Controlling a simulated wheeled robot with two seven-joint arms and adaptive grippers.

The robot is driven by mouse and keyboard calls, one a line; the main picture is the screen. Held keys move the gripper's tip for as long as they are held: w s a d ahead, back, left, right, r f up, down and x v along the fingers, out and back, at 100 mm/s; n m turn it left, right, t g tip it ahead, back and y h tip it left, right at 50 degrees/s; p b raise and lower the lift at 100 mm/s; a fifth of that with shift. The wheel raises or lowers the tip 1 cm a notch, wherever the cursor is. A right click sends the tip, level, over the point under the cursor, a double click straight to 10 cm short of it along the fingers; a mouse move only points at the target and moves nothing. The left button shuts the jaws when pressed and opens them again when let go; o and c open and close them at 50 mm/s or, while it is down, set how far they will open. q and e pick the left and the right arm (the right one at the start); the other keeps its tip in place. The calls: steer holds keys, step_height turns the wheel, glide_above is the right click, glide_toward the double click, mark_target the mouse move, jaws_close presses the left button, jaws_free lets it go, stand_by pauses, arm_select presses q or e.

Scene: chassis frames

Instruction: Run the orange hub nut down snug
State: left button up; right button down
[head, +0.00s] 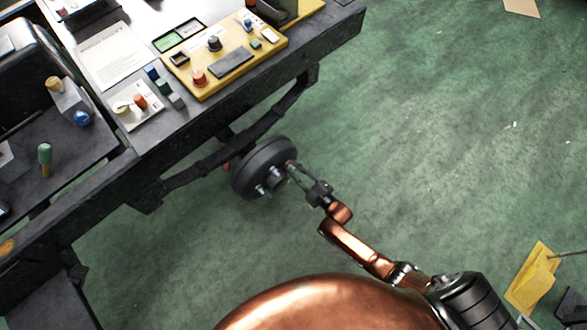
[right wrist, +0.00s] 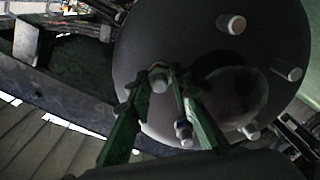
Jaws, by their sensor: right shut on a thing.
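The dark round wheel hub (head: 262,170) hangs below the bench edge, its studded face turned toward the right arm. In the right wrist view the hub (right wrist: 150,35) fills the upper right, with several pale studs and a round centre (right wrist: 235,92). My right gripper (head: 291,171) is at the hub's face. Its two green fingers (right wrist: 158,84) close around a small pale piece (right wrist: 159,78) at one stud; I take it for the hub nut, but no orange shows there and the fingers partly hide it. My left gripper is out of view.
A dark bench frame (head: 225,152) runs just above and left of the hub. On the bench stand a yellow panel (head: 262,65) with knobs and a white sheet (head: 112,55). Yellow sheet (head: 532,278) lies at lower right. The green floor (head: 440,130) to the right is mostly clear.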

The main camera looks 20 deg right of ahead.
steer(key=shift+s+f+m, duration=0.15)
steer(key=shift+f+m, duration=0.05)
steer(key=shift+m, duration=0.5)
steer(key=c, duration=2)
jaws_free()
steer(key=shift+d, duration=0.1)
steer(key=shift+o, duration=1.3)
steer(key=shift+r, duration=0.1)
steer(key=shift+a, duration=0.2)
steer(key=v, duration=0.8)
steer(key=shift+d, duration=0.25)
